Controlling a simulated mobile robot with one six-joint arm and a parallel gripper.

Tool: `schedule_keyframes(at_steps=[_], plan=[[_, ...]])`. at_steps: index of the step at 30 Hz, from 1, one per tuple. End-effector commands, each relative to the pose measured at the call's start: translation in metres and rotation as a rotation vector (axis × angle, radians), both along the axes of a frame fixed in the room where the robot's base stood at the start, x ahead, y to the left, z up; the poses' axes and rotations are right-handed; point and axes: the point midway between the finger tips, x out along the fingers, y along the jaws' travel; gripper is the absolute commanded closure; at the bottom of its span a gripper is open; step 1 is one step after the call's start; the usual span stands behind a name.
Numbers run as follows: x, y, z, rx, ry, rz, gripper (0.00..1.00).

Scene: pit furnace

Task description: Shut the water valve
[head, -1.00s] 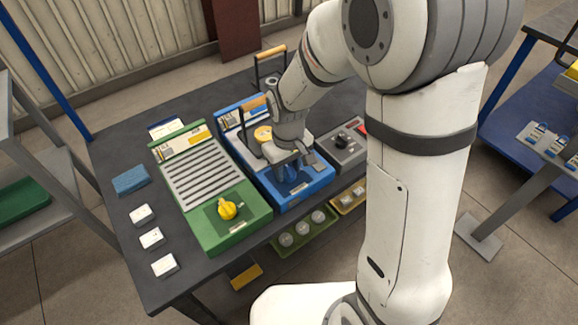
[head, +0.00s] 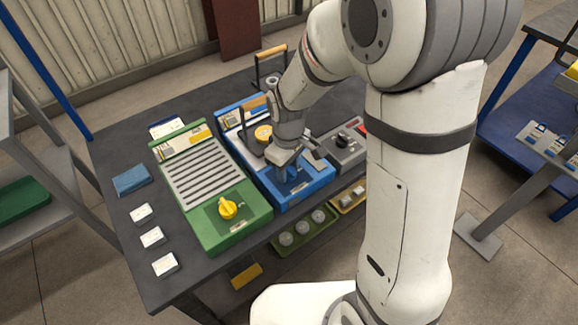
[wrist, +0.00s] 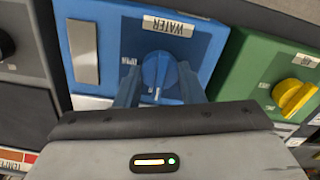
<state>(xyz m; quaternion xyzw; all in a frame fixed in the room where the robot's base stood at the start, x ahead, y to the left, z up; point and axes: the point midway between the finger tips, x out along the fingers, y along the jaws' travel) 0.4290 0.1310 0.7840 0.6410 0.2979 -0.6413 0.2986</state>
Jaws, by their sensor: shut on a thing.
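The water valve is a round blue knob (wrist: 158,72) on the blue panel (wrist: 205,28), under a label reading WATER (wrist: 168,26). In the wrist view my gripper (wrist: 158,92) has its two fingers on either side of the knob, shut on it. In the head view my gripper (head: 287,172) reaches down onto the front of the blue unit (head: 312,185), and my wrist and fingers mostly hide the knob there. A white mark shows on the knob's face in the wrist view.
Left of the blue unit stands a green unit (head: 200,170) with a yellow knob (head: 228,208). A grey control box (head: 342,148) stands to the right. A blue cloth or pad (head: 131,179) and several small white blocks lie on the dark table's left side.

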Motion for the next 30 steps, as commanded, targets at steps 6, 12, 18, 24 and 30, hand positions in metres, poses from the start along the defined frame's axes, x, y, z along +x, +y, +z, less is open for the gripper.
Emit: schedule_keyframes(at_steps=[6, 12, 18, 24, 30], plan=[[0.001, -0.001, 0.001, -0.002, -0.004, 0.002, 0.56], [0.001, 0.000, 0.000, -0.001, -0.002, 0.001, 0.43], [0.000, 0.000, 0.001, -0.001, -0.001, 0.001, 0.43], [0.002, 0.000, 0.025, 0.000, -0.006, 0.001, 0.43], [0.002, 0.000, 0.060, 0.001, -0.005, 0.001, 0.43]])
